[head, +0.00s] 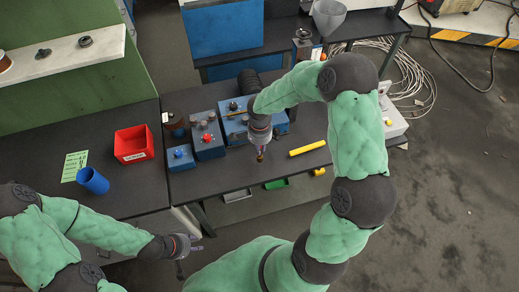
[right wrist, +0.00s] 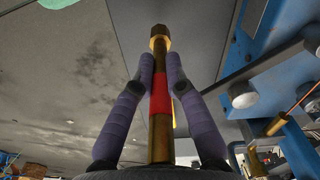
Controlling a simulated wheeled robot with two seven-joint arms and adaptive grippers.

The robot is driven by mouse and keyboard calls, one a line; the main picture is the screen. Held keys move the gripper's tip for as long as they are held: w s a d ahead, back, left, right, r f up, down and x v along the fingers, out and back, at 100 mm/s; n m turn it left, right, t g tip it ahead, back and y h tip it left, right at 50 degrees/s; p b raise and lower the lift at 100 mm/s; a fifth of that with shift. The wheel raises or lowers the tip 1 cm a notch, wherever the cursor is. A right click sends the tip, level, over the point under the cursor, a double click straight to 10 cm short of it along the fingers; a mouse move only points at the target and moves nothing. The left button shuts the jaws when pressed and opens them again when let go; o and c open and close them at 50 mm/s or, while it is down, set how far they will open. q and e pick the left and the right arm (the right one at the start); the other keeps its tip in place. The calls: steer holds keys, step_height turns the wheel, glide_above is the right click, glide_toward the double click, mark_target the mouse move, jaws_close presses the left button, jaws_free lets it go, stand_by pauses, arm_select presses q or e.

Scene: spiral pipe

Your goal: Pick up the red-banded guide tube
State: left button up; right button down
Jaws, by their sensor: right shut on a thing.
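The red band is not clear there. My left gripper (head: 195,243) is at the lower left, in front of the bench, its fingers apart and empty.
Blue boxes with knobs (head: 208,139) stand left of the right gripper. A yellow bar (head: 307,148) lies to its right. A red bin (head: 133,144) and a blue cup (head: 92,180) stand on the left bench. Bare bench top (head: 215,180) lies at the front.

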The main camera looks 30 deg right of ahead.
steer(key=s+a+r, duration=0.5)
steer(key=s+r, duration=0.4)
steer(key=s, duration=0.3)
steer(key=shift+s+p, duration=0.2)
steer(key=shift+p, duration=0.15)
stand_by(0.6)
